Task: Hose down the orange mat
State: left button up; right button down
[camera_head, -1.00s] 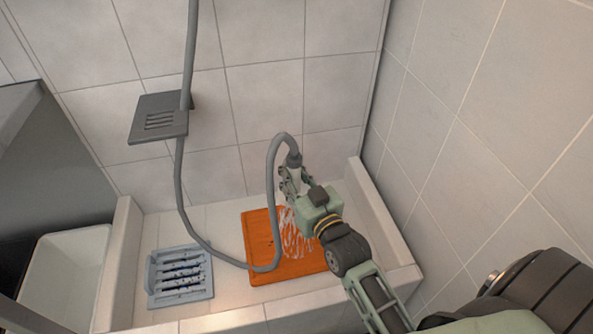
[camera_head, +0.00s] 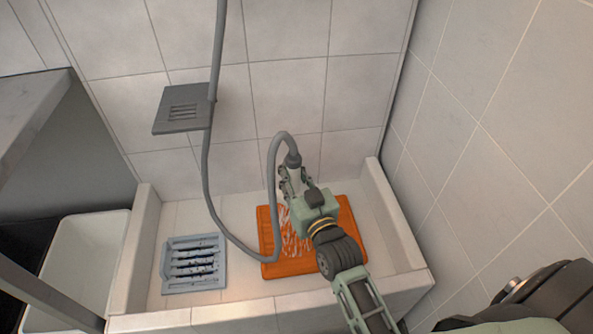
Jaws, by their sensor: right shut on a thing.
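The orange mat (camera_head: 295,265) lies flat on the floor of the tiled basin, partly hidden by my right arm. My right gripper (camera_head: 289,178) is above the mat, shut on the end of the grey hose (camera_head: 207,177), at its spray head (camera_head: 293,162). White streaks of water fall from it onto the left and middle part of the mat. The hose loops up over the head, down across the mat's left edge and up along the wall. My left gripper is not in view.
A grey slatted tray (camera_head: 194,284) lies in the basin left of the mat. A grey shelf (camera_head: 184,108) juts from the back wall. The basin's low rim (camera_head: 239,317) runs along the front. A white tub (camera_head: 84,264) stands outside at left.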

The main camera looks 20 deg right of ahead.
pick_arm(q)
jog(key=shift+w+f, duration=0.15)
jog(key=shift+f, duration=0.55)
pick_arm(e)
jog(key=shift+w+a+r, duration=0.1)
jog(key=shift+w+a, duration=0.05)
jog(key=shift+a, duration=0.4)
jog(key=shift+w+a+r, duration=0.1)
jog(key=shift+w+a, duration=0.05)
jog(key=shift+a, duration=0.4)
jog(key=shift+s, duration=0.1)
